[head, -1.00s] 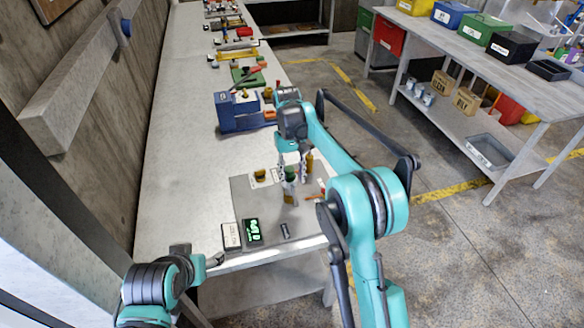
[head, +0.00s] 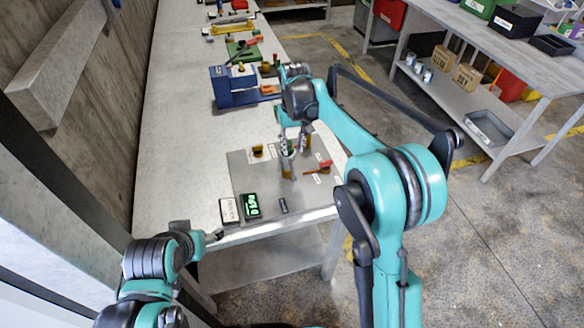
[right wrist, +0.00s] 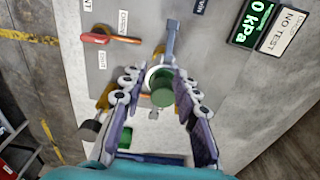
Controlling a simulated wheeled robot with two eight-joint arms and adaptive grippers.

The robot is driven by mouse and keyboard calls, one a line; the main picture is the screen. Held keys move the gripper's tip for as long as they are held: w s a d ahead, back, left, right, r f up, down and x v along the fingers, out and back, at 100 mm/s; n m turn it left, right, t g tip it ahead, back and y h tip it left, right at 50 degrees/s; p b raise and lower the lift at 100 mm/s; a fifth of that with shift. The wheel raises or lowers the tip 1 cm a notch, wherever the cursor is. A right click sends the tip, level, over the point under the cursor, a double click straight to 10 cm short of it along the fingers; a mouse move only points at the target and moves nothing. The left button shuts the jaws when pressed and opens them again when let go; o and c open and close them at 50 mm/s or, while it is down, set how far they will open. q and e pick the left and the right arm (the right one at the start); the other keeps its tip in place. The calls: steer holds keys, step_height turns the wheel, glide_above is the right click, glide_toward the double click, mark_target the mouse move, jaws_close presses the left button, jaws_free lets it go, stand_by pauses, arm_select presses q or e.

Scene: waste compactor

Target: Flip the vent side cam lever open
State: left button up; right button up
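A grey panel (head: 240,172) lies on the bench's near end. Its red-orange lever (head: 318,168) lies to the right of my right gripper (head: 293,142); the lever also shows in the right wrist view (right wrist: 110,37), between small white labels. A green-topped fitting (right wrist: 163,88) with a grey-blue handle (right wrist: 173,40) stands between the fingers of my right gripper (right wrist: 160,100). These fingers are spread on both sides of it; contact cannot be told. The red-orange lever is clear of the fingers. My left gripper (head: 213,237) is low at the bench's front edge, its fingers unclear.
A green-lit display (head: 250,206) and a white card (head: 229,211) are at the panel's near edge. A blue fixture (head: 232,90) stands behind. A second bench (head: 500,70) is across the floor.

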steer(key=s+d+f+t+b, duration=0.2)
steer(key=s+f+t, duration=0.2)
steer(key=t, duration=0.1)
steer(key=t+y+b, duration=0.2)
steer(key=t+b, duration=0.1)
steer(key=t, duration=0.5)
glide_toward(293, 172)
steer(key=w, duration=0.2)
steer(key=x, duration=0.2)
steer(key=b+x, duration=0.1)
steer(key=x, duration=0.2)
steer(key=b+x, duration=0.1)
steer(key=x, duration=0.2)
steer(key=shift+a+f, duration=0.25)
steer(key=shift+f, duration=0.1)
steer(key=shift+c, duration=0.3)
jaws_close()
